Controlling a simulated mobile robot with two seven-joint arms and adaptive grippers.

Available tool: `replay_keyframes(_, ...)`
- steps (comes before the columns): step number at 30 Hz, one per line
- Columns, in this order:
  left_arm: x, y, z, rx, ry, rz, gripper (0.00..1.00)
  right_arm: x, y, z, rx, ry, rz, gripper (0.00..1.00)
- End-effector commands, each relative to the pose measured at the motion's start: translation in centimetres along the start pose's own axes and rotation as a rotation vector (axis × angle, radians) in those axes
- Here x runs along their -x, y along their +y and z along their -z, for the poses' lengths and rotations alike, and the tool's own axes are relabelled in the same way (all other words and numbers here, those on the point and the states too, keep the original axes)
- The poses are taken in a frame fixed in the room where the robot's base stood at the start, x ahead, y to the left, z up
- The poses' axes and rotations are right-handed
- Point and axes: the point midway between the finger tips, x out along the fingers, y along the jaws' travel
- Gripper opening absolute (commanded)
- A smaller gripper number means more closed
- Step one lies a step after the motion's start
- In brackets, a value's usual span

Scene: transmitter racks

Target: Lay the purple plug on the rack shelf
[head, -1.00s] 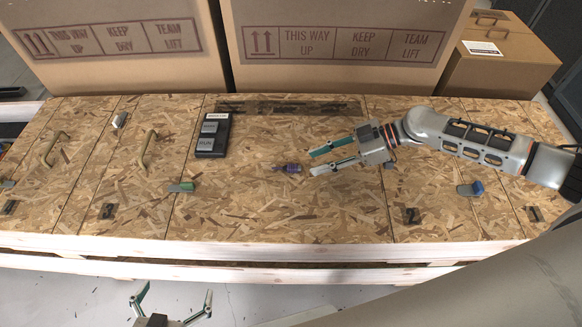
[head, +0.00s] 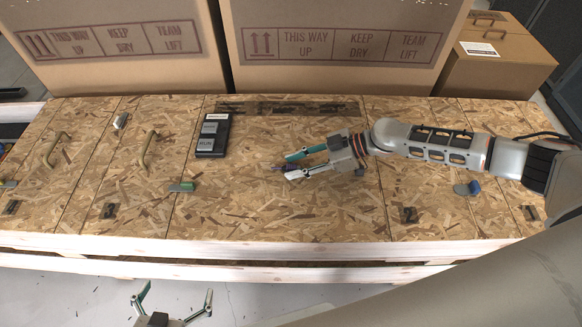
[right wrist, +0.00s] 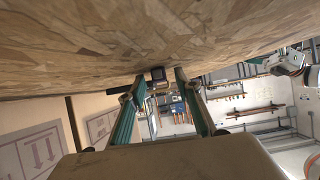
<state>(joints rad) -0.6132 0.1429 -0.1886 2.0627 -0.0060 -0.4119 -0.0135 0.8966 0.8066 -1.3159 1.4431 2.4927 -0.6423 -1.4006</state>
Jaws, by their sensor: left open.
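The purple plug (head: 278,168) lies on the wooden board, mostly covered by my right gripper (head: 290,167) in the head view. The right gripper reaches in from the right, low over the board, with its two fingers apart on either side of the plug. In the right wrist view a small dark piece, likely the plug (right wrist: 157,74), shows between the fingertips. I see no clear contact with the fingers. My left gripper (head: 174,290) is open and empty in front of the bench edge. I cannot make out a rack shelf in these views.
A black box marked RUN (head: 213,135) lies left of the plug. A green plug (head: 182,186) lies near the front and a blue one (head: 474,187) to the right. Handles (head: 147,148) stick up at left. Large cartons (head: 340,45) stand behind. Board in front of the plug is clear.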

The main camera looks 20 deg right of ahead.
Motion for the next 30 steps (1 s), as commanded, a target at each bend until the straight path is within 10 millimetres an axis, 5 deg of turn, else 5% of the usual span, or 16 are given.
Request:
replay_keyframes(3, 0.0, 0.0, 0.0, 0.002, 0.0, 0.001, 1.0, 0.0, 0.0, 0.0, 0.0, 0.0, 0.0, 0.31)
replay_keyframes(7, 0.0, 0.0, 0.1, 0.002, 0.001, 0.001, 1.0, 0.0, 0.0, 0.0, 0.0, 0.0, 0.0, 0.02)
replay_keyframes(22, 0.1, -0.1, 0.5, 0.002, 0.007, 0.003, 1.0, 0.5, 0.1, 0.7, 0.002, 0.0, -0.001, 0.0)
replay_keyframes(30, 0.3, -0.4, 1.5, 0.005, 0.019, 0.005, 1.0, 2.6, 0.1, 4.6, 0.007, 0.003, -0.002, 0.0)
